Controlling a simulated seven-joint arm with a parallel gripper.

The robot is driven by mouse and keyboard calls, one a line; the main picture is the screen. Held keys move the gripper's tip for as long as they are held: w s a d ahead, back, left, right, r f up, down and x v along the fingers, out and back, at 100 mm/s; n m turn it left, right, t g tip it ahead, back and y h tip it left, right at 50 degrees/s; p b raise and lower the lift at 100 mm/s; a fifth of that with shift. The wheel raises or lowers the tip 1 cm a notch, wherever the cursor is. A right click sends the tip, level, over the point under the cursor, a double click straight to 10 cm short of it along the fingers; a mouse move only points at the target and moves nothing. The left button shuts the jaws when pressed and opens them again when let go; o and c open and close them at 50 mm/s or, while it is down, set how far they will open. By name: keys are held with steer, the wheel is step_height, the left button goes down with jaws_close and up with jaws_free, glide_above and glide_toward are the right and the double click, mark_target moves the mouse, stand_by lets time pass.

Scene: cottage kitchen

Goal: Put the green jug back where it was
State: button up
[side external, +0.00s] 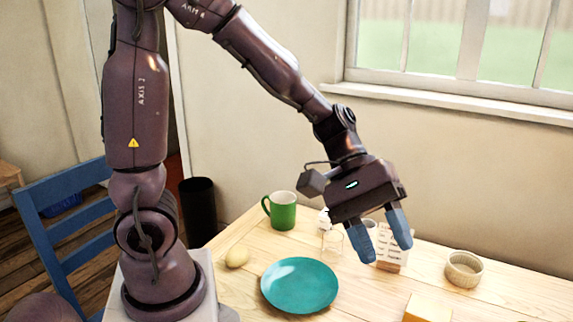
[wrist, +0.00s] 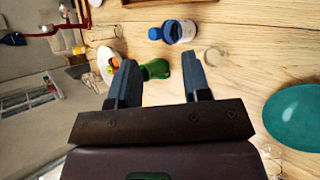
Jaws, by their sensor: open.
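The green jug (side external: 279,211) stands upright on the wooden table near its far left edge in the side view, its handle toward the left. In the wrist view a green shape (wrist: 157,70), which looks like the jug, shows between the fingers and is partly hidden by one of them. My gripper (side external: 383,243) is open and empty, its blue fingers pointing down over the table, to the right of the jug and apart from it. Its fingers also show spread in the wrist view (wrist: 159,62).
A teal plate (side external: 300,285) lies in front of the jug, beside a pale yellow roundish item (side external: 238,256). A clear glass (side external: 333,241) and a white printed block (side external: 391,250) stand near my fingers. A small bowl (side external: 464,269) and yellow block (side external: 428,308) are at right.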

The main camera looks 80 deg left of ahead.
steer(key=s+a+r+m+t+y, duration=0.4)
steer(key=s+a+r+m+y, duration=0.2)
steer(key=s+a+m+y, duration=0.3)
steer(key=shift+s+a+r, duration=0.35)
steer(key=shift+s+a, duration=0.1)
steer(key=shift+a, duration=0.65)
